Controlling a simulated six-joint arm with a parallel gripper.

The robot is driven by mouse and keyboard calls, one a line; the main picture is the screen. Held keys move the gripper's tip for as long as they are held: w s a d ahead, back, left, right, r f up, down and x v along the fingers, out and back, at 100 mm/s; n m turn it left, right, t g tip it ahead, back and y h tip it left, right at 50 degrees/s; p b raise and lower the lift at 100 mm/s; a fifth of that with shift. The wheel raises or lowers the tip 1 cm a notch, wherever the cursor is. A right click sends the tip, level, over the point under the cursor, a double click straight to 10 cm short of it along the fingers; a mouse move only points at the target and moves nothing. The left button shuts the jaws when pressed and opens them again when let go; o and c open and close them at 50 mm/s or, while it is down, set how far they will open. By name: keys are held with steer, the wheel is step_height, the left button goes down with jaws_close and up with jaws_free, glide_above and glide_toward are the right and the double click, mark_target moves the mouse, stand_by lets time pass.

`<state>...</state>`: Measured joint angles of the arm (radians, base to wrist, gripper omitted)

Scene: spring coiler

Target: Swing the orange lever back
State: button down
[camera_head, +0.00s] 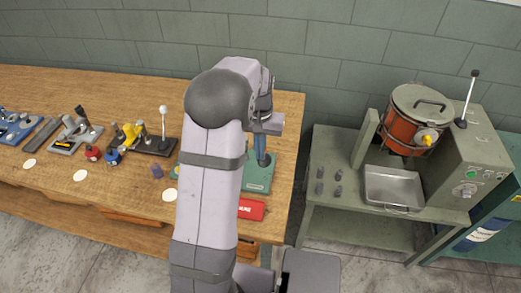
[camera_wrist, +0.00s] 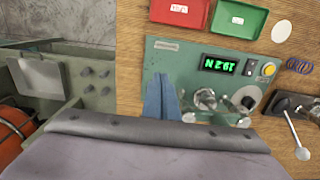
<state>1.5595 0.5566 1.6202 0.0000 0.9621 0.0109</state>
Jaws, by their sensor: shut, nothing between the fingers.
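I see no part that is clearly an orange lever; my arm hides part of the bench in the head view. My gripper (camera_head: 262,155) has blue fingers, shut and empty, above the green-teal machine (camera_head: 258,182) at the right end of the wooden bench. In the wrist view the shut fingers (camera_wrist: 160,98) are over that machine, beside its silver round fittings (camera_wrist: 207,98). Its lit display (camera_wrist: 219,65) shows upside down, and a yellow button (camera_wrist: 269,69) is near it. I cannot tell whether the fingers touch the machine.
A black-based fixture (camera_head: 155,146) has a white-knobbed lever (camera_head: 163,118) and a yellow part (camera_head: 131,134). A red tray (camera_wrist: 180,10) and green tray (camera_wrist: 239,19) lie beside the machine. A coil spring (camera_wrist: 299,65) is near. A grey-green stand with an orange pot (camera_head: 405,134) is at right.

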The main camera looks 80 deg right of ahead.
steer(key=shift+d, duration=0.5)
steer(key=shift+r, duration=0.1)
steer(key=shift+d+r+p, duration=0.2)
steer(key=shift+d+p, duration=0.2)
steer(key=shift+p, duration=0.25)
steer(key=shift+d+p, duration=0.35)
steer(key=shift+d, duration=0.25)
steer(key=shift+d+r, duration=0.1)
steer(key=shift+d, duration=0.05)
steer(key=shift+d+r+p, duration=0.1)
steer(key=shift+d+p, duration=0.3)
steer(key=shift+p, duration=0.1)
steer(key=shift+d+p, duration=0.3)
steer(key=shift+d, duration=0.25)
steer(key=shift+d, duration=0.15)
